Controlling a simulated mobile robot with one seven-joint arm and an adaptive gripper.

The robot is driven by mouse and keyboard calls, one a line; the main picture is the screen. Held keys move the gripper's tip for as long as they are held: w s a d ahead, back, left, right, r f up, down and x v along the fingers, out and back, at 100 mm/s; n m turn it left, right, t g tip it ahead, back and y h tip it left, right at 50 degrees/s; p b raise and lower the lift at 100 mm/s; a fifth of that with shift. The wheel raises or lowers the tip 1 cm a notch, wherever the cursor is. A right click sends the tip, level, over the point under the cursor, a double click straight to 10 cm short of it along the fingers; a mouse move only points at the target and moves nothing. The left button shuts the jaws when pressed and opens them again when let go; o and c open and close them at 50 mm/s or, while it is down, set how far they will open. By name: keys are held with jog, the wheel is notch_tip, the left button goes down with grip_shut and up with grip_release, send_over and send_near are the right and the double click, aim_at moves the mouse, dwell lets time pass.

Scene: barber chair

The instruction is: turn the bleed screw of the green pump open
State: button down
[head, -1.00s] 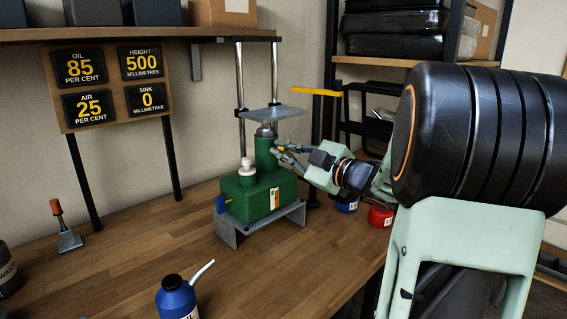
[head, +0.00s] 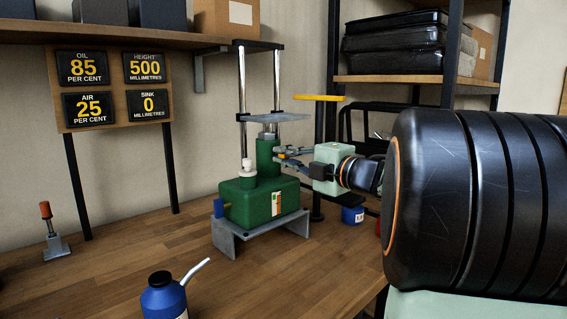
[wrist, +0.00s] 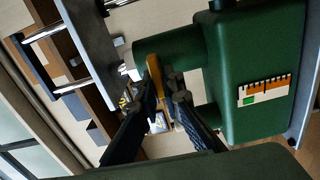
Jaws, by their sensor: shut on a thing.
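The green pump (head: 262,203) stands on a grey metal stand on the bench, with an upright green cylinder (head: 267,158) at its back. My gripper (head: 279,155) reaches in from the right, nearly level, with its fingertips at the side of that cylinder. In the wrist view my gripper (wrist: 163,84) is shut on a slim yellow-orange piece (wrist: 154,72) beside the cylinder. I take this piece for the bleed screw. Its far end is hidden by the fingers and cylinder.
Displays (head: 115,88) read oil 85, air 25, height 500, sink 0. A grey plate (head: 274,118) sits above the cylinder between chrome posts. A blue oil can (head: 164,298) stands in front. A yellow bar (head: 318,98) is above my gripper.

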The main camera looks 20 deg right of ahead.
dwell(0.5)
jog(key=c, duration=2.1)
grip_release()
jog(key=shift+s, duration=0.1)
jog(key=v, duration=1.2)
jog(key=shift+d, duration=0.1)
